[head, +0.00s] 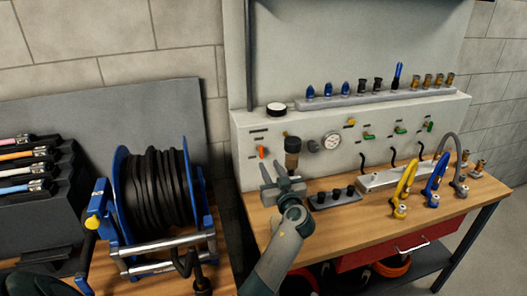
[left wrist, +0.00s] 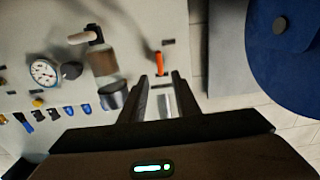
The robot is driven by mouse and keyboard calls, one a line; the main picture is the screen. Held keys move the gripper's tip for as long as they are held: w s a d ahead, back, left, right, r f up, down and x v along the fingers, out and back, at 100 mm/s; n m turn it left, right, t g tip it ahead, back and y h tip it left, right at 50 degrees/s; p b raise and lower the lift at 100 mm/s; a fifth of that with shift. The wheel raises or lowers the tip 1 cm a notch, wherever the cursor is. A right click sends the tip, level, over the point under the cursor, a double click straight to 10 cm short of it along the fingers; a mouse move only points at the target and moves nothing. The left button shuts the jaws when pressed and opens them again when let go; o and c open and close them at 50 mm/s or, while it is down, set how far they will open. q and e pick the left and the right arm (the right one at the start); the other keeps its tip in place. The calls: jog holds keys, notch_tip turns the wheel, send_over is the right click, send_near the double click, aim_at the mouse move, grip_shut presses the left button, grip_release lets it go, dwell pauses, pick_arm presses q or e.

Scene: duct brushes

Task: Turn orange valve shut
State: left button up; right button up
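The orange valve (head: 262,152) is a small lever on the left part of the pale panel, beside small dark labels. It also shows in the left wrist view (left wrist: 158,63), just beyond the fingertips and roughly in line with the gap between them. My left gripper (head: 275,172) is in front of the panel, below and a little right of the valve. Its two fingers stand apart in the left wrist view (left wrist: 160,82), with nothing between them. The fingers look apart from the lever, though the exact distance is hard to tell. My right gripper is not in view.
A round gauge (head: 331,141) and green valves (head: 400,129) lie farther right. A black hose reel (head: 155,190) stands at left. A black socket block (head: 335,198) sits on the wooden bench.

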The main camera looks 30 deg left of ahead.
aim_at(262, 153)
pick_arm(q)
jog(key=p+x, duration=0.2)
jog(key=x, duration=0.6)
jog(key=shift+p, duration=0.35)
grip_shut()
